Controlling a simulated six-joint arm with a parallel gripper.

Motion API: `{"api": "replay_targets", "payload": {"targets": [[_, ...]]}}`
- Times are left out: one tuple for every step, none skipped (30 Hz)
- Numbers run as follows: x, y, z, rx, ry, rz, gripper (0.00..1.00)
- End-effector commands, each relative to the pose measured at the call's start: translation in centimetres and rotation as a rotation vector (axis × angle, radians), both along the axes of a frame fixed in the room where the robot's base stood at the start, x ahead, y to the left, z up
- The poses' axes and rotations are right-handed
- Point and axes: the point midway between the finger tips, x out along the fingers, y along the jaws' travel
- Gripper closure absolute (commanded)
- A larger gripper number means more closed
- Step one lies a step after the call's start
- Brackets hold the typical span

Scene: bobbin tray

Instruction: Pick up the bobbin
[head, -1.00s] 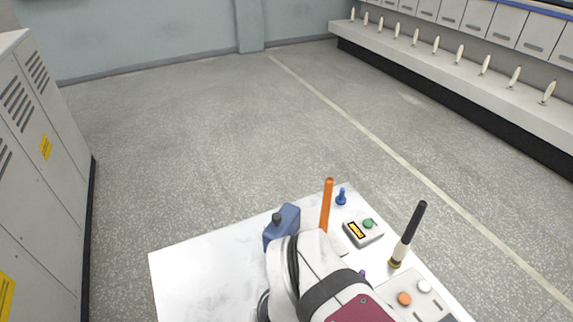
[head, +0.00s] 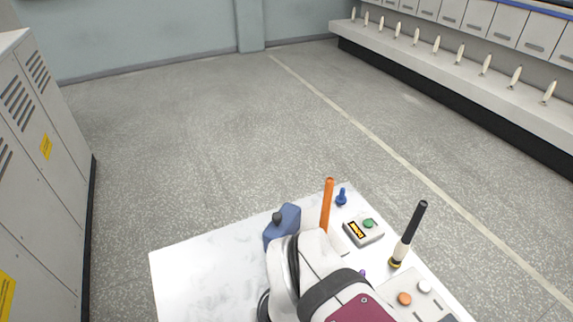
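A tray (head: 421,310) is at the lower right of the white table, cut off by the bottom edge of the head view. An orange round piece (head: 404,298) and a white round piece (head: 424,286) sit on it and may be bobbins. A small purple thing (head: 362,273) shows just past my arm; most of it is hidden, so I cannot tell what it is. My white arm with its black band covers the middle front of the table. My gripper is not visible.
A blue container (head: 282,226) with a dark cap, an upright orange rod (head: 327,204), a small blue peg-like thing (head: 341,196), a grey box with a green button (head: 363,232) and a black-topped stick (head: 409,232) stand on the table (head: 205,275). The table's left part is clear.

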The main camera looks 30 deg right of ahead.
Motion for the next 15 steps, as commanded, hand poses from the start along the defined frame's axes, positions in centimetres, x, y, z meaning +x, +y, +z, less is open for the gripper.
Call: {"api": "replay_targets", "payload": {"targets": [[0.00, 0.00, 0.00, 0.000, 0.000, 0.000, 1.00], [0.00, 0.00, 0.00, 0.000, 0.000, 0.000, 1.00], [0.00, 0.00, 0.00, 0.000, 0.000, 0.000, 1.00], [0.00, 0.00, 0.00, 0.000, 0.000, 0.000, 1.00], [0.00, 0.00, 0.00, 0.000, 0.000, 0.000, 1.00], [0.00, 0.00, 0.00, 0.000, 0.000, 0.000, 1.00], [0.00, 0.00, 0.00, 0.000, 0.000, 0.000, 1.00], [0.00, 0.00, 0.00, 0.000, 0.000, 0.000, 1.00], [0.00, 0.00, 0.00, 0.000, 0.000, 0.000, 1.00], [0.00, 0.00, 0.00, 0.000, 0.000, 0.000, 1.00], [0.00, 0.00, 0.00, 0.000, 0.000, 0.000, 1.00], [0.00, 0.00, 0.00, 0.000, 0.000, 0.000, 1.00], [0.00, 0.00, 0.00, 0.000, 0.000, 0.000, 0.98], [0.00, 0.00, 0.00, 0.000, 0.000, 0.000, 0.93], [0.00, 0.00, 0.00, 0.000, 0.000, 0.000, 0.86]]}}
